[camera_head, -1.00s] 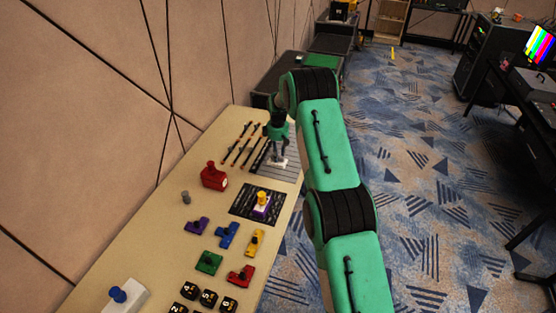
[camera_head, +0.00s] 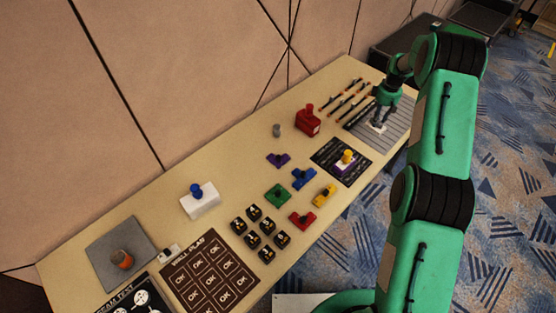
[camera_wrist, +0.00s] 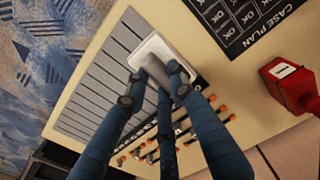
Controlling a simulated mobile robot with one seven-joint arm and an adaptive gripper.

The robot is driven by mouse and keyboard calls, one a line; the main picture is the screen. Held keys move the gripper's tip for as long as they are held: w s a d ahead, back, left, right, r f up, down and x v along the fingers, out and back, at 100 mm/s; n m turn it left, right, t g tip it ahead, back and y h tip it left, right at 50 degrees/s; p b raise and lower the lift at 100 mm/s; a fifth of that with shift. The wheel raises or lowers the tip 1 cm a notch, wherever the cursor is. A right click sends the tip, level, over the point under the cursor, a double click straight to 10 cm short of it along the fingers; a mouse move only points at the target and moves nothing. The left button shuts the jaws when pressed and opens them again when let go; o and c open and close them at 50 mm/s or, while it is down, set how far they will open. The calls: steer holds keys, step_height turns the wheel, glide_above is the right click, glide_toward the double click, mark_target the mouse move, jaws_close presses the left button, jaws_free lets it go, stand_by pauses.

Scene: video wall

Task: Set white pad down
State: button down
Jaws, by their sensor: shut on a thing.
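The white pad (camera_head: 377,127) is at the left part of the grey striped mat (camera_head: 398,122) at the far end of the table. My gripper (camera_head: 380,121) points down at it and is shut on its grey upright grip. In the wrist view, the white pad (camera_wrist: 153,47) lies beyond my fingertips (camera_wrist: 157,73), over the striped mat (camera_wrist: 98,88). The fingers hide part of the pad. I cannot tell whether its underside touches the mat.
Several dark rods (camera_head: 346,98) lie left of the mat. A red bottle-like block (camera_head: 307,121) and a black board (camera_head: 328,150) with a purple and yellow piece stand nearer. A white block with a blue knob (camera_head: 199,206) and small coloured pieces occupy the table's middle.

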steer(key=s+a+b, duration=0.2)
steer(key=a, duration=1.4)
steer(key=s+a+b, duration=0.3)
steer(key=a, duration=1.3)
steer(key=s+a+b, duration=0.1)
steer(key=s+a, duration=0.7)
steer(key=a, duration=0.4)
steer(key=s+a+b, duration=0.2)
steer(key=s+a, duration=0.6)
steer(key=a, duration=0.4)
steer(key=shift+n+b, duration=0.3)
steer(key=shift+n, duration=0.1)
steer(key=shift+f, duration=0.2)
steer(key=shift+f+b, duration=0.7)
steer(key=shift+f, duration=2.35)
steer(key=shift+f+b, duration=0.5)
steer(key=shift+f, duration=1.35)
steer(key=shift+f, duration=0.1)
